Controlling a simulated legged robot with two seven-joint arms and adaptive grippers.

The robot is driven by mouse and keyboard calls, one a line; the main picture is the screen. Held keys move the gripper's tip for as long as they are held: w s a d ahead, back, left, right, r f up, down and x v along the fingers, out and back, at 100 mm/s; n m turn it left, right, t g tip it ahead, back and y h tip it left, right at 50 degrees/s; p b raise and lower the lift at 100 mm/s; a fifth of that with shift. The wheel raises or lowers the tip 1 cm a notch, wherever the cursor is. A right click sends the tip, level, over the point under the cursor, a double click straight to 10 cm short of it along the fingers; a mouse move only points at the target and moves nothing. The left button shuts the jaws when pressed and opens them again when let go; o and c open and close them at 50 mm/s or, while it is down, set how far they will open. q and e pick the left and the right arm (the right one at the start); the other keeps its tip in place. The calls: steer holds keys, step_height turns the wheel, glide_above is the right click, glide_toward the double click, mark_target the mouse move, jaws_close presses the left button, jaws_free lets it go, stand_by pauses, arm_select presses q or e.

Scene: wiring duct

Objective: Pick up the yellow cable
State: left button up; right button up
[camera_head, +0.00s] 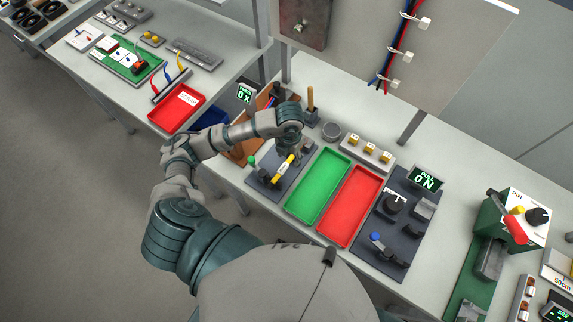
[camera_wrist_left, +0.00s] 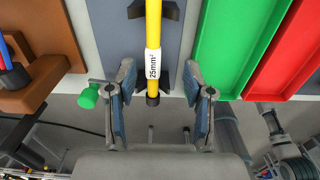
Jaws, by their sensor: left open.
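The yellow cable (camera_head: 283,170) is a short straight piece with a white label and dark ends. It lies in dark holders on a grey plate (camera_head: 262,184) left of the green tray. In the left wrist view the cable (camera_wrist_left: 153,30) runs from the top edge down to its black end, and its label reads 25mm². My left gripper (camera_head: 290,150) is over the far end of the plate, partly hiding it. In the left wrist view my open left gripper (camera_wrist_left: 159,70) has one finger on each side of the cable's labelled end, touching neither side. My right gripper is not in view.
A green tray (camera_head: 319,187) and a red tray (camera_head: 351,205) lie right of the plate. A dark fixture board (camera_head: 402,225) with a PULL ON display is further right. A brown block (camera_wrist_left: 30,60) and a green knob (camera_wrist_left: 88,96) are left of the cable.

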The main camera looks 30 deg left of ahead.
mark_target(285, 164)
arm_select(q)
steer(key=f, duration=0.1)
steer(key=a+f, duration=0.1)
steer(key=f, duration=0.1)
steer(key=s+f+p, duration=0.1)
steer(key=f, duration=0.1)
steer(key=shift+a, duration=0.15)
steer(key=shift+f, duration=0.5)
steer(key=shift+w, duration=0.1)
steer(key=shift+c, duration=0.2)
jaws_close()
